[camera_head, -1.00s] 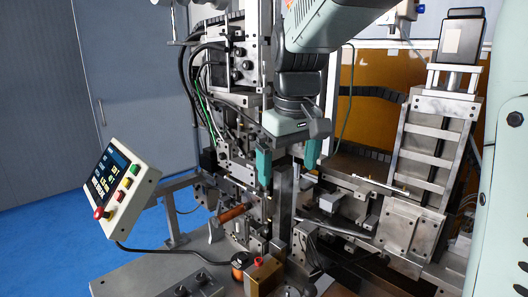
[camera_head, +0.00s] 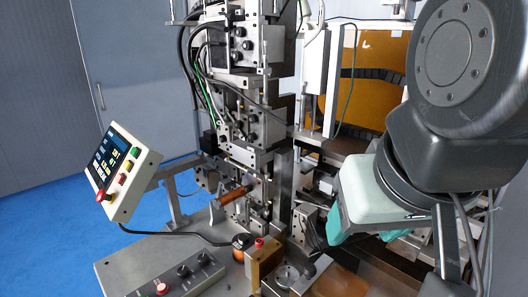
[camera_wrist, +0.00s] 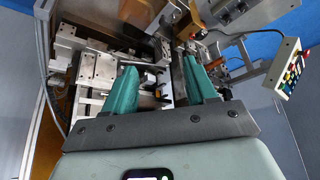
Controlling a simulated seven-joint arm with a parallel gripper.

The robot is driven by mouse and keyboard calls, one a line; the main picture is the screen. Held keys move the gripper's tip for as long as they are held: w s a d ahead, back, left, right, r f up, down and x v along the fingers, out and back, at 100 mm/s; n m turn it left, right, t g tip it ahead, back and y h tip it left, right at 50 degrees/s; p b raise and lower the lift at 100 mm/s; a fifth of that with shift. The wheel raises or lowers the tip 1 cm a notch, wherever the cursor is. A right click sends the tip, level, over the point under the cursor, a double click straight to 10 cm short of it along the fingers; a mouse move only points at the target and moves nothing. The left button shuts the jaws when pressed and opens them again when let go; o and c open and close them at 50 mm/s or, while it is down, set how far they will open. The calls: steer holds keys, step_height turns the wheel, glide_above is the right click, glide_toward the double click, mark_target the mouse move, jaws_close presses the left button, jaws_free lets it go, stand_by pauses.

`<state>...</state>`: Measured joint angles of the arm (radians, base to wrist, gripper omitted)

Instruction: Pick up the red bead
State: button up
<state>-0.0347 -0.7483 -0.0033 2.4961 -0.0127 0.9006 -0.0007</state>
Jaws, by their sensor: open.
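A small red piece (camera_head: 259,242), which looks like the red bead, sits on top of a brass-coloured block (camera_head: 264,262) at the lower middle of the head view. It is too small to make out its exact shape. My gripper (camera_head: 362,234) is to the right of the block, apart from it, with its teal fingers partly hidden behind the gripper body. In the wrist view my gripper (camera_wrist: 161,72) has its two fingers spread with nothing between them.
A dark and copper spool (camera_head: 241,246) stands just left of the block. A control box with knobs (camera_head: 180,275) lies at the front left. The operator panel (camera_head: 122,172) stands at the left. The tall winder column (camera_head: 250,110) rises behind the block.

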steer(key=n+g, duration=0.6)
steer(key=n, duration=1.2)
glide_above(259, 241)
step_height(259, 241, down, 22)
steer(key=f, duration=0.5)
steer(key=shift+w+a+f, duration=0.2)
steer(key=shift+w, duration=0.1)
steer(key=shift+s+d+f, duration=0.1)
steer(key=shift+f, duration=1.4)
steer(key=shift+s+d+f, duration=0.1)
steer(key=shift+f, duration=1.4)
steer(key=shift+c, duration=0.5)
